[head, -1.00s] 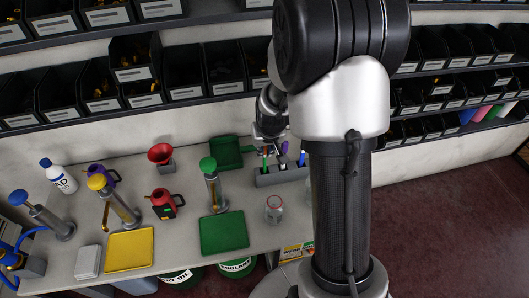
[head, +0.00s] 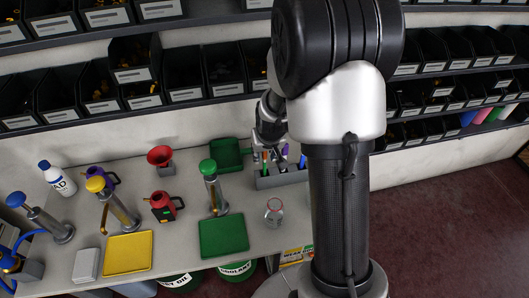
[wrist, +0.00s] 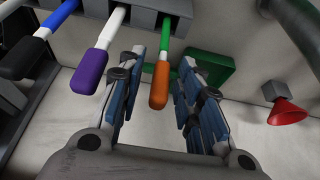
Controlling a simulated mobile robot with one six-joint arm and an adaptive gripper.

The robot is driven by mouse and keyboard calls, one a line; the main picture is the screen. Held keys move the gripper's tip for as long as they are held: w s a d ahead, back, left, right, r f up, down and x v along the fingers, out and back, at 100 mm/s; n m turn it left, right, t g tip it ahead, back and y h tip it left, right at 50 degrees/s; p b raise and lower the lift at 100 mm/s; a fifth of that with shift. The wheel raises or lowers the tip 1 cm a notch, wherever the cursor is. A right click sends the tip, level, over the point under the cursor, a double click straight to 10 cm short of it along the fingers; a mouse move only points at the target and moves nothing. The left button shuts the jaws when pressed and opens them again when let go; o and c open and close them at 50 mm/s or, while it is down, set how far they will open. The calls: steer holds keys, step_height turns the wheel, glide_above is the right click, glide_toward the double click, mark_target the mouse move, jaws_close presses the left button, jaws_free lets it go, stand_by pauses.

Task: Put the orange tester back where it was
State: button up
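The orange tester (wrist: 159,88) shows its orange handle between my two fingers in the wrist view. Its shaft runs up toward the grey holder (wrist: 150,8); whether it sits in a slot is hard to tell. My gripper (wrist: 163,60) is open, with a gap visible on both sides of the handle. In the head view my gripper (head: 268,148) is low over the holder (head: 283,179), and the orange tester cannot be made out there. A purple-handled tester (wrist: 91,72) is just left of my left finger in the wrist view.
A green tray (head: 224,235), a yellow tray (head: 128,253) and a glass jar (head: 274,211) stand on the table near the holder. A green-capped pump (head: 213,185), a red jug (head: 163,205) and a red funnel (head: 160,158) are to the left. Bin shelves rise behind.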

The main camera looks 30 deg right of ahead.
steer(key=shift+r, duration=0.1)
steer(key=shift+r+p, duration=0.25)
steer(key=shift+p, duration=0.05)
steer(key=s+a+r+n+p, duration=0.1)
steer(key=s+a+r, duration=0.25)
steer(key=r, duration=0.35)
steer(key=s+a+r+p, duration=0.2)
steer(key=s+a+r, duration=0.1)
steer(key=s+r, duration=0.3)
steer(key=s+a+r+n+p, duration=0.1)
steer(key=s+a+r, duration=0.2)
steer(key=r, duration=0.5)
steer(key=s+a+r, duration=0.2)
steer(key=s, duration=0.4)
steer(key=s+a+r+n+y, duration=0.1)
steer(key=s+a+r, duration=0.1)
steer(key=s, duration=0.5)
steer(key=shift+s+a, duration=0.15)
steer(key=shift+a, duration=0.2)
steer(key=shift+r, duration=0.1)
